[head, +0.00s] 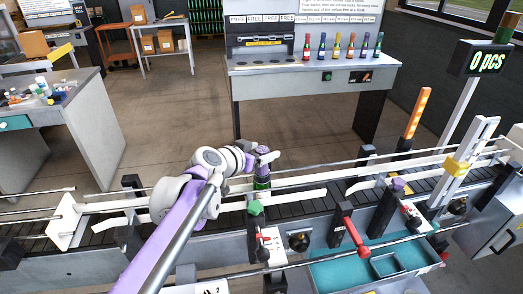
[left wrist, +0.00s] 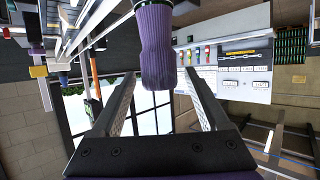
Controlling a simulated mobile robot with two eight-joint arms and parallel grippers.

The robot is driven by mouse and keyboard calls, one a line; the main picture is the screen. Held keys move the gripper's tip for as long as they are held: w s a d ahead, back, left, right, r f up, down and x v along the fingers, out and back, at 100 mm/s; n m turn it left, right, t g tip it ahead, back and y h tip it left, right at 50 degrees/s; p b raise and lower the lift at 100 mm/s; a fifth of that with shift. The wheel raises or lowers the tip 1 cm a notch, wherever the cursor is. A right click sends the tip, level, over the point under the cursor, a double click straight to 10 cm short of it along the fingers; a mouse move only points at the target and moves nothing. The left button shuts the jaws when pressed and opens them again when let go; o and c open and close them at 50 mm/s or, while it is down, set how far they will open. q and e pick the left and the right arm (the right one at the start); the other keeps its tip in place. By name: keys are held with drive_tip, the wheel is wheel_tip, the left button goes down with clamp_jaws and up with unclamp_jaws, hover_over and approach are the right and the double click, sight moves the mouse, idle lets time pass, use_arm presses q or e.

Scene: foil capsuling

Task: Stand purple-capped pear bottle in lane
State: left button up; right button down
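A green bottle (head: 262,184) with a purple cap stands upright on the dark conveyor. My left gripper (head: 262,160) is at its top, and the gripper and rails hide part of the bottle. In the left wrist view the purple cap (left wrist: 156,40) hangs into the picture from above, its end near the level of the fingertips. The left fingers (left wrist: 160,78) are apart, with a gap showing beside the cap. The rack (head: 262,62) at the back has several lanes under signs reading FREE. My right gripper is not in view.
Several colourful bottles (head: 336,47) stand in a row on the back bench (head: 310,67). Metal rails, a green knob (head: 256,208) and a red lever (head: 352,235) are near the conveyor. Open floor (head: 175,110) lies between the conveyor and the back bench.

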use_arm(q)
drive_tip(key=v, duration=1.1)
drive_tip(key=shift+d, duration=0.1)
